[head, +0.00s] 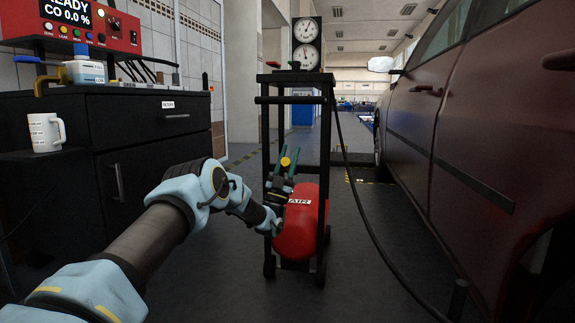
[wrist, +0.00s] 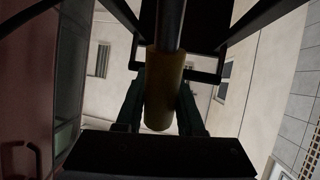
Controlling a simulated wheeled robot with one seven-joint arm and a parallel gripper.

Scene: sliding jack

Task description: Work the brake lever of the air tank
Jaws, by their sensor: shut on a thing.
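The red air tank (head: 300,228) lies low in a black upright frame (head: 326,140) on wheels. Its AIR label is partly hidden by my gripper. The brake lever shows in the wrist view as a dark rod with a yellow-brown grip (wrist: 163,88). In the head view only a small yellow end (head: 285,161) of it shows. My gripper (head: 289,157) reaches in from the left, in front of the frame. Its two dark green fingers stand on either side of the grip and are shut on it.
Two round gauges (head: 307,43) top the frame, and a black hose (head: 361,200) runs down to the floor at right. A dark red car (head: 450,120) bounds the right.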

